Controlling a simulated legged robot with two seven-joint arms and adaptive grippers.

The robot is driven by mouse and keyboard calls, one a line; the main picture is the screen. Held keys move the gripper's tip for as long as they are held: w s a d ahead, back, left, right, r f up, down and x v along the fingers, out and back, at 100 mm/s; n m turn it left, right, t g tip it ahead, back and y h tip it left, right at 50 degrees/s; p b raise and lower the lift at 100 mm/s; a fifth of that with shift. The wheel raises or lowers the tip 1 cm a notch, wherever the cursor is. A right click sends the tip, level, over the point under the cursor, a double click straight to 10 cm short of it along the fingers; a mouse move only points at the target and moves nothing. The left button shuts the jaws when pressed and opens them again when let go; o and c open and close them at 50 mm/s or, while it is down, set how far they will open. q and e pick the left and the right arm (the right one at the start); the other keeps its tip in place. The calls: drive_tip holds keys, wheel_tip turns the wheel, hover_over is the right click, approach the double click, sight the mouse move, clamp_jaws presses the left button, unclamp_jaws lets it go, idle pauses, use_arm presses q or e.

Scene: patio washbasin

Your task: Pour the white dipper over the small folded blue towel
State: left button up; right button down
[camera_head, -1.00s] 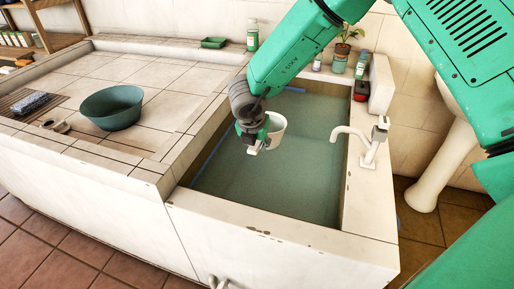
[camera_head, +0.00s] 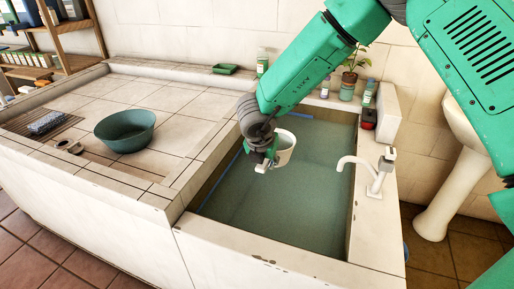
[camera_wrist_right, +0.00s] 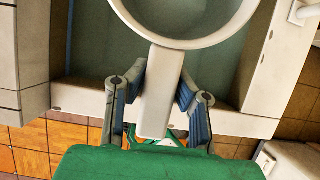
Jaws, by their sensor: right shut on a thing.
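My right gripper (camera_head: 262,160) is shut on the handle of the white dipper (camera_head: 284,148) and holds it over the water-filled basin (camera_head: 300,255). In the right wrist view the fingers (camera_wrist_right: 160,95) sit on both sides of the dipper's handle (camera_wrist_right: 158,100), and its round bowl (camera_wrist_right: 190,40) fills the top. The dipper looks upright; whether it holds water is unclear. The small folded blue towel (camera_head: 46,122) lies on a slatted mat (camera_head: 28,128) at the far left of the tiled counter, well away from the gripper. My left gripper is not in view.
A green-blue tub (camera_head: 125,132) stands on the counter between towel and basin. A small brown object (camera_head: 69,146) lies near the towel. A white faucet (camera_head: 372,178) rises on the basin's right rim. Bottles and a potted plant (camera_head: 349,78) line the back ledge.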

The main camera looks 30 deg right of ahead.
wheel_tip(320, 180, down, 12)
drive_tip(key=b, duration=0.6)
drive_tip(key=shift+f+g+y+b, duration=0.2)
drive_tip(key=shift+g+y+b, duration=0.1)
drive_tip(key=shift+y+b, duration=0.1)
